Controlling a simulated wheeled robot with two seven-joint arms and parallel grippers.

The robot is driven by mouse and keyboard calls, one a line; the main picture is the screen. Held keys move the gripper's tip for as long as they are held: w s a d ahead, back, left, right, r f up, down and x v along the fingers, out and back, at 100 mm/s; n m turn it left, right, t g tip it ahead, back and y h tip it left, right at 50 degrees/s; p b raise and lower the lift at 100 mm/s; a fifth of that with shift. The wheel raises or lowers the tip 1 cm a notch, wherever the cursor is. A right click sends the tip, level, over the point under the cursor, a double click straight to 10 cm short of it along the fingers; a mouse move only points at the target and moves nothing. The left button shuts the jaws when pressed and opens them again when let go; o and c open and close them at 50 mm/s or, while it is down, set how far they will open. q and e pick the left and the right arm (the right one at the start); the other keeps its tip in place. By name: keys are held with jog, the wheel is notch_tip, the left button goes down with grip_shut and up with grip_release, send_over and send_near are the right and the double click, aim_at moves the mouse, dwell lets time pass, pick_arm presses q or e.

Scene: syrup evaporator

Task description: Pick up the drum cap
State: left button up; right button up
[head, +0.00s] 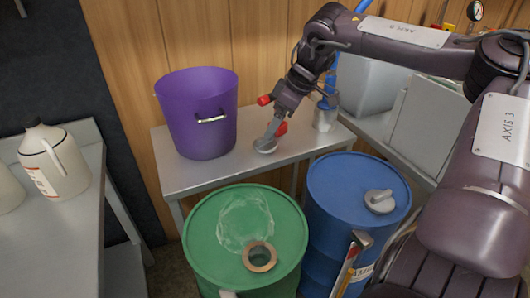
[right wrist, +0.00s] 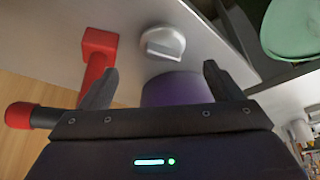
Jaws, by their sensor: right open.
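A grey round cap with a raised grip ridge (right wrist: 163,42) lies on the metal bench in the right wrist view, beyond and between my open fingertips. In the head view it shows partly, as a pale disc (head: 266,147) just below my right gripper (head: 272,130), whose fingers cover part of it. My right gripper (right wrist: 160,85) is open with nothing between its fingers. A similar grey cap (head: 380,201) sits on top of the blue drum (head: 335,222). The green drum (head: 215,215) has a brown ring (head: 259,257) on its lid. My left gripper is not in view.
A purple bucket (head: 195,110) stands on the metal bench (head: 180,177), left of the gripper. A red part (right wrist: 98,62) is close beside one finger. A small metal container (head: 325,117) stands at right. A white jug (head: 55,160) stands on the left counter.

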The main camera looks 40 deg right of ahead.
aim_at(267, 141)
jog(key=shift+w+a+f, duration=0.1)
jog(key=shift+f, duration=0.45)
jog(key=b+x, duration=0.1)
jog(key=x, duration=0.5)
jog(key=shift+a+f+b, duration=0.1)
jog(key=shift+f+b, duration=0.1)
jog(key=shift+b, duration=0.1)
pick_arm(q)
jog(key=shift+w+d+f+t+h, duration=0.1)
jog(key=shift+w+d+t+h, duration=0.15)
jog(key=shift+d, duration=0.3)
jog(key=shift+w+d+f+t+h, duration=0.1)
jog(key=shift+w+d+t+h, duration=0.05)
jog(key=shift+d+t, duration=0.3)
pick_arm(e)
jog(key=shift+a+f, duration=0.1)
jog(key=shift+c, duration=0.5)
jog(key=shift+f, duration=0.15)
jog(key=c, duration=0.7)
jog(key=shift+c, duration=1.4)
